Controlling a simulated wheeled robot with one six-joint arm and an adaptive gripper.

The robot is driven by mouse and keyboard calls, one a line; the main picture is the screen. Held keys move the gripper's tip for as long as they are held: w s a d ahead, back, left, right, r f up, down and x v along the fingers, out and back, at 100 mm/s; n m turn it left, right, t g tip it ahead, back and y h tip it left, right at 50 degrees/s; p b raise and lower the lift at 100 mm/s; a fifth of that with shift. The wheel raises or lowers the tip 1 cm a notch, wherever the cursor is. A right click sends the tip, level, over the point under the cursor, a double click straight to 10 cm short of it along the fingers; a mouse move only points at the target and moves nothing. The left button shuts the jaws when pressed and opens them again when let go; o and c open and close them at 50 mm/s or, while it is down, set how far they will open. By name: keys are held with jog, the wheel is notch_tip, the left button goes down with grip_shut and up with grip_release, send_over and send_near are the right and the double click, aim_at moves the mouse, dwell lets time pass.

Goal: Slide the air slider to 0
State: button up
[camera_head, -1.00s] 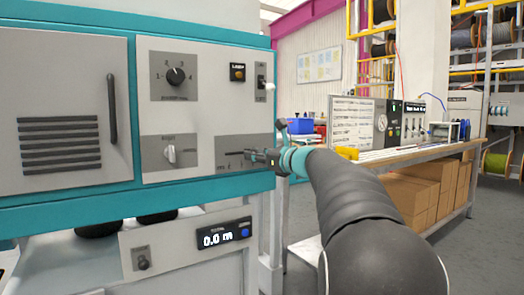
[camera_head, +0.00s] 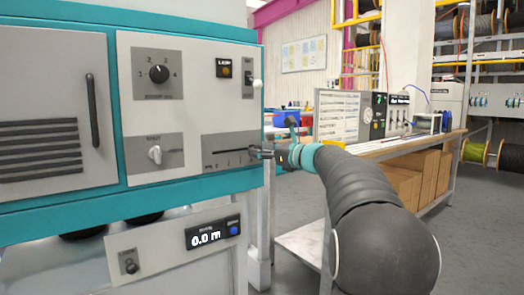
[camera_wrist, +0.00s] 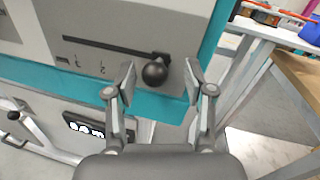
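The air slider is a dark slot (camera_wrist: 105,45) on a grey plate (camera_head: 222,158) at the lower right of the teal-framed panel. Its round black knob (camera_wrist: 154,73) sits at the right end of the slot in the wrist view. My gripper (camera_wrist: 160,80) is open, with one finger on each side of the knob and visible gaps to it. In the head view my gripper (camera_head: 256,152) is at the right end of the plate and hides the knob.
A rotary dial (camera_head: 159,74), a lower knob (camera_head: 155,155), an orange button (camera_head: 223,68) and a white-tipped lever (camera_head: 257,84) are on the same panel. A display (camera_head: 213,232) reads 0.0 m below. A workbench (camera_head: 400,147) stands to the right.

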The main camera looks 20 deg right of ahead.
jog(key=v, duration=1.2)
dwell(0.5)
